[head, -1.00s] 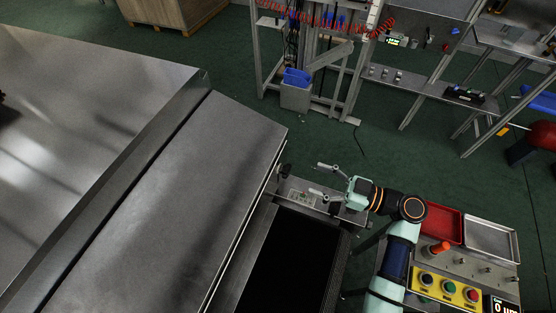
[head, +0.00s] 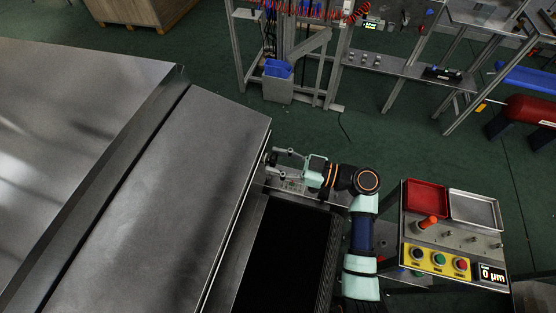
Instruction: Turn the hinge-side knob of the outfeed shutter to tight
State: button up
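The outfeed end of the dryer is the large grey metal housing (head: 190,160) with a sloping cover. A small dark knob (head: 271,158) sits at its right edge, partly hidden by my gripper. My gripper (head: 275,161) comes in from the right with two pale fingers spread apart, one above and one below the knob in the picture. I cannot tell whether either finger touches it. The shutter itself and any mark on the knob are too small or hidden to make out.
A dark belt (head: 285,260) runs below my gripper. At right stands a control stand with a red tray (head: 426,197), a metal tray (head: 474,210), a yellow button panel (head: 436,262) and a display reading 0 µm (head: 492,274).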

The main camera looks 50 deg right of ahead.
jog(key=c, duration=0.6)
jog(key=shift+m, duration=0.3)
jog(key=shift+r+m+p, duration=0.15)
jog(key=shift+m+p, duration=3.5)
jog(key=shift+m, duration=2.85)
jog(key=shift+r+m+p, duration=0.1)
jog(key=shift+m+p, duration=3.55)
jog(key=shift+m, duration=3.15)
jog(key=o, duration=1.1)
jog(key=shift+f, duration=0.1)
